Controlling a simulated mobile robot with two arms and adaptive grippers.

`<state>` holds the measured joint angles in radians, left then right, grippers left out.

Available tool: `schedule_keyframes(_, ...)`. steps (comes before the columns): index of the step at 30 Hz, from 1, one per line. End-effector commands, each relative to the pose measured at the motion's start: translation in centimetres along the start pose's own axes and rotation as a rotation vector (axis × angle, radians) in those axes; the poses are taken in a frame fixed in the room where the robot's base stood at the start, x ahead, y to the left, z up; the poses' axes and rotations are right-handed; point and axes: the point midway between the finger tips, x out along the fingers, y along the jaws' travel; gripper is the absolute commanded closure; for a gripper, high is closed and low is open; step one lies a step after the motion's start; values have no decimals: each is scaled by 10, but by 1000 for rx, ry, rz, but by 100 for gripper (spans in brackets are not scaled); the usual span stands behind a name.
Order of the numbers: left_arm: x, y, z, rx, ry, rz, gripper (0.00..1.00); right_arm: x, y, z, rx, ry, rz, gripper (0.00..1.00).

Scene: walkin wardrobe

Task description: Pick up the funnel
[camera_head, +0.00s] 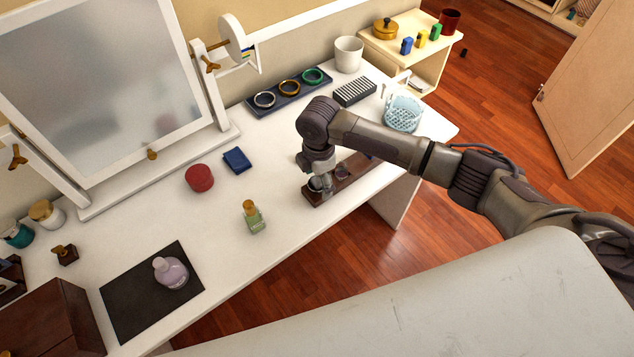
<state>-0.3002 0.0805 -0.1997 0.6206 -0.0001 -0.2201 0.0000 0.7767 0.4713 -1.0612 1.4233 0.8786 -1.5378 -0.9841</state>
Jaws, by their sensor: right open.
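My right gripper (322,185) points down over a narrow dark wooden holder (349,180) near the front edge of the white dressing table. The gripper is open, with its fingers low at the holder's left end. Small round pieces sit in the holder around and behind the fingers; one greyish piece (342,171) shows just right of them. I cannot tell for certain which piece is the funnel, as the gripper and forearm cover part of the holder. My left gripper is not in view.
A green perfume bottle (253,217) stands left of the holder, and a red round box (199,178) and blue cloth (237,160) lie behind it. A light-blue basket (403,114) stands to the right. A lilac bottle (171,272) stands on a black mat (130,309).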

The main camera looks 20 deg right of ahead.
Motion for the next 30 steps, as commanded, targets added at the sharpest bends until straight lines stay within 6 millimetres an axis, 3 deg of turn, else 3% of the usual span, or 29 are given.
schedule_keyframes(8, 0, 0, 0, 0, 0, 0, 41, 4, 0, 0, 0, 1, 2, 21)
schedule_keyframes(18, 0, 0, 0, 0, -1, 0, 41, 4, 0, 0, 0, 1, 2, 75)
schedule_keyframes(30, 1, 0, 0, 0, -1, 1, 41, -2, 1, 0, 0, 1, 3, 76)
